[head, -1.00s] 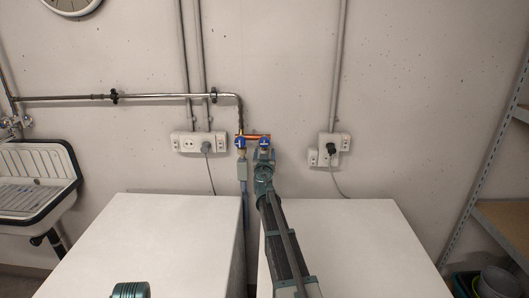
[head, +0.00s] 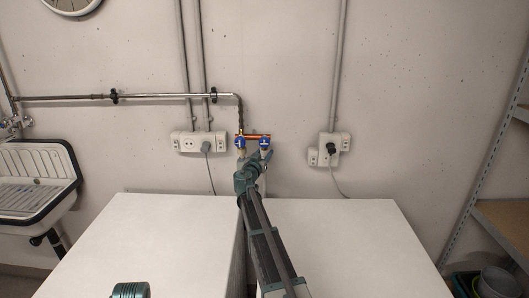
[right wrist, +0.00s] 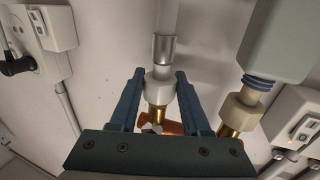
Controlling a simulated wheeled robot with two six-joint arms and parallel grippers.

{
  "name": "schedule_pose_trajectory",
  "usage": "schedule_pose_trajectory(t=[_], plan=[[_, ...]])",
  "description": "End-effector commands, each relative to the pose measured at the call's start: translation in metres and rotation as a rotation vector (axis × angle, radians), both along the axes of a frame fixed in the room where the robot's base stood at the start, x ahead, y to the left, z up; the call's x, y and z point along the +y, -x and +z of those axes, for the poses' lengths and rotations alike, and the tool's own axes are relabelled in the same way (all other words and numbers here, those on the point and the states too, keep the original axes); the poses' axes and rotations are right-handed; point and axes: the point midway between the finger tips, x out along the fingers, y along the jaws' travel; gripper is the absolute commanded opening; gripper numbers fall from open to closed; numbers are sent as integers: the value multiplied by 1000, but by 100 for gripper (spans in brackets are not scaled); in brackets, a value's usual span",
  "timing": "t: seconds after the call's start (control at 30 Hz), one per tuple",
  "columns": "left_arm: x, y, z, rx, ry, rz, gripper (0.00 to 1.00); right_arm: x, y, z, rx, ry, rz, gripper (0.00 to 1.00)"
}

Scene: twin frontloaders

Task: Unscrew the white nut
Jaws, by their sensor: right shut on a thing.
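The white nut (right wrist: 157,90) sits on a brass fitting at the end of a pale hose (right wrist: 167,20) in the right wrist view. My right gripper (right wrist: 160,97) has one finger on each side of it and is shut on it. The nut is too small to make out there. My left gripper is not in view.
A second, beige nut (right wrist: 238,113) under a grey box (right wrist: 285,45) is close to my right finger in the wrist view. Two white-topped machines (head: 150,240) stand below, with a narrow gap. Wall sockets (head: 199,142) flank the taps.

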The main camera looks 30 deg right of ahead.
Motion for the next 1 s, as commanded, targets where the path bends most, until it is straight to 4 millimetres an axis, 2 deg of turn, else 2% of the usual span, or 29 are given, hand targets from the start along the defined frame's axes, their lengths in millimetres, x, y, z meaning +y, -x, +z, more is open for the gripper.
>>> schedule_pose_trajectory(t=[0.03,0.2,0.53,0.57,0.63,0.67,1.0], plan=[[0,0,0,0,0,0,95,0,-5,0,0,0,-45,0],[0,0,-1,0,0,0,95,-1,-2,-1,1,1,-167,0],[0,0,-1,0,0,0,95,-2,2,-1,1,1,-200,0],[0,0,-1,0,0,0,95,-2,1,-1,1,1,-200,52],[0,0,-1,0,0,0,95,-2,2,-1,1,1,-200,65],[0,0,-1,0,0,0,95,-2,1,-1,1,1,-200,69],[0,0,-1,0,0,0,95,-2,3,-1,0,0,-167,69]])
